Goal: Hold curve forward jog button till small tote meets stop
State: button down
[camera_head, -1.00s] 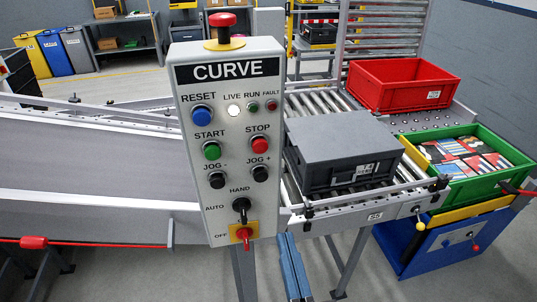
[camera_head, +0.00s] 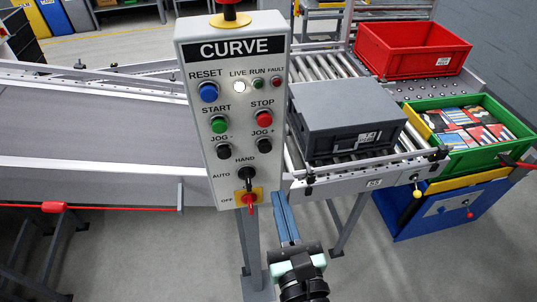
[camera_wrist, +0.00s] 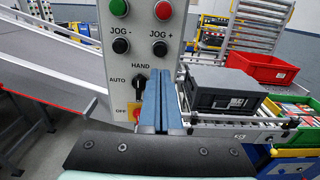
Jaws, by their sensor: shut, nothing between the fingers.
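The CURVE control box (camera_head: 235,110) stands upright in the head view. Its black JOG + button (camera_head: 264,145) is at right, level with the black JOG - button (camera_head: 224,151); JOG + also shows in the wrist view (camera_wrist: 159,48). My gripper (camera_head: 280,195) is shut and empty, its blue fingers pointing up beside the box's lower right edge. In the wrist view the fingertips (camera_wrist: 166,72) appear just below JOG +; contact is not visible. A grey lidded tote (camera_head: 345,112) sits on the rollers right of the box, close to the conveyor's front rail.
A red tote (camera_head: 410,52) is behind the grey one. A green tote (camera_head: 490,157) with packets stands at right above a blue bin (camera_head: 440,212). The box carries a black selector (camera_head: 246,175), a red OFF switch (camera_head: 250,200) and a lit white LIVE lamp (camera_head: 239,86).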

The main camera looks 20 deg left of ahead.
aim_at(265, 149)
jog(key=p+x, duration=0.2)
jog(key=x, duration=0.8)
jog(key=shift+w+a+p, duration=0.2)
jog(key=shift+a+p, duration=0.05)
jog(key=shift+p, duration=0.05)
